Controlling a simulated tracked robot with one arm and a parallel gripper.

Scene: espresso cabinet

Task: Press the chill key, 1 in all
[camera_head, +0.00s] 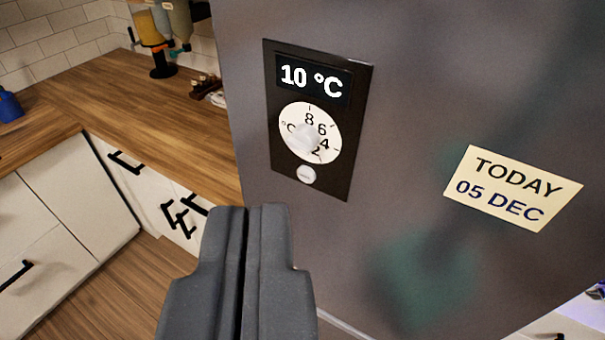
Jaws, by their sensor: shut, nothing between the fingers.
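A black control panel (341,110) is set in the front of a grey cabinet (430,90). Its display (312,82) reads 10 °C. Below is a white dial (326,144) with numbers and a pale knob at its middle. A small round white key (306,175) sits under the dial; its marking is too small to read. My gripper (249,210) is shut and empty. In the picture its fingertips are below and left of the key, apart from it. How far they are from the panel in depth I cannot tell.
A yellow note (512,188) reading "TODAY 05 DEC" is on the cabinet front at right. A wooden counter (110,100) with white drawers (65,215) stands at left. Dispensers (158,40) stand at the back. Open floor (125,290) shows at lower left.

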